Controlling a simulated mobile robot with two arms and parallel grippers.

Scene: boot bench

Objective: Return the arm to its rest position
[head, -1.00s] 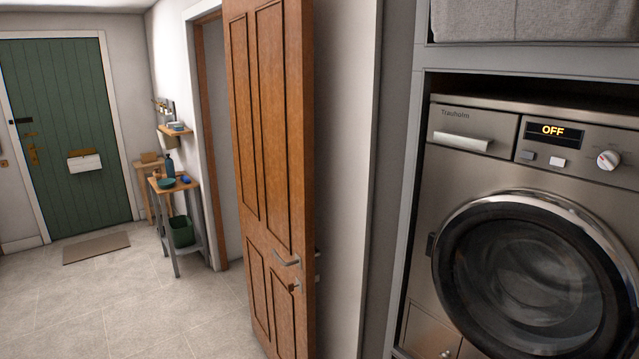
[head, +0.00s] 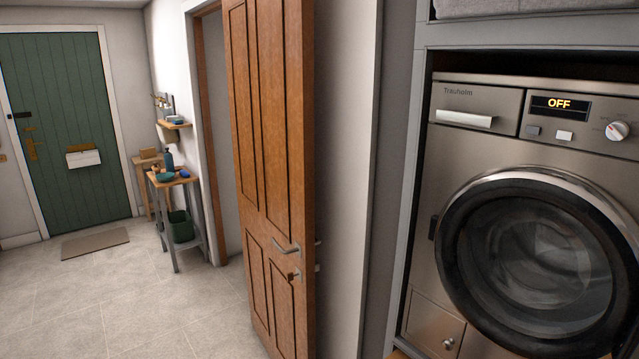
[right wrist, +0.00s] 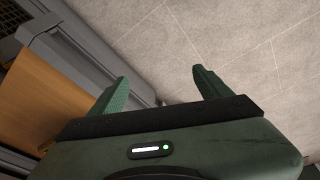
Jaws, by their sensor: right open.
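My right gripper (right wrist: 160,88) shows in the right wrist view. Its two green fingers are apart with nothing between them, over the pale tiled floor (right wrist: 235,35). Neither gripper shows in the head view, and my left gripper is in no view.
The washing machine (head: 470,150) at the right shows OFF, its round door shut. A brown panelled door (head: 270,160) stands open in the middle. A green door (head: 65,120) is at the far left, with a small bench (head: 175,182) nearby. A wooden surface (right wrist: 45,95) lies left of my gripper.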

